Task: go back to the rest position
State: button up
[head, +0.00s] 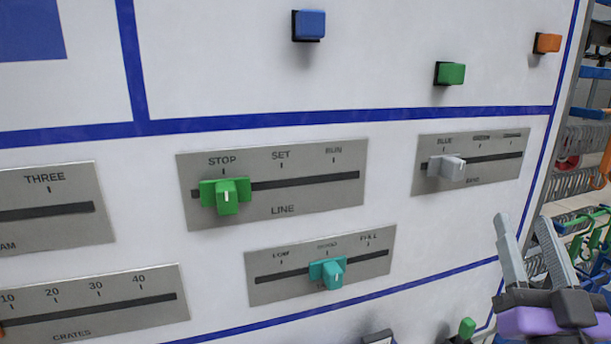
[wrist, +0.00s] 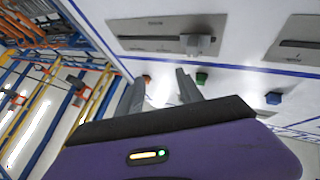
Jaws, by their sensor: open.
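My gripper (head: 535,250) is at the lower right of the head view, in front of the panel's right edge. Its two grey fingers are apart, with nothing between them. In the wrist view the open fingers (wrist: 160,92) point toward the white panel (wrist: 240,62). The grey slider knob (head: 450,168) sits near BLUE at the left of its slot, apart from the fingers. It also shows in the wrist view (wrist: 198,44). The green LINE knob (head: 227,197) stands at STOP. The teal knob (head: 331,272) stands at the middle mark between LOW and FULL.
Blue (head: 309,25), green (head: 450,73) and orange (head: 547,43) blocks stick out from the upper panel. A small green knob (head: 466,328) is below, near my gripper. Racks with hooks (head: 590,150) stand beyond the panel's right edge.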

jog(key=s+a+f+n+g+y, duration=0.1)
jog(key=s+a+f+g, duration=0.2)
jog(key=s+f, duration=0.7)
jog(key=s+a+f+g+y, duration=0.1)
jog(key=s+a+f+g, duration=0.2)
jog(key=s+f, duration=0.7)
jog(key=s+a+f+n+g+y, duration=0.1)
jog(key=s+a+f+g+y, duration=0.1)
jog(key=s+f, duration=0.8)
jog(key=s+a+g, duration=0.1)
jog(key=s, duration=0.4)
jog(key=shift+a+f+n, duration=0.25)
jog(key=shift+a+n, duration=0.05)
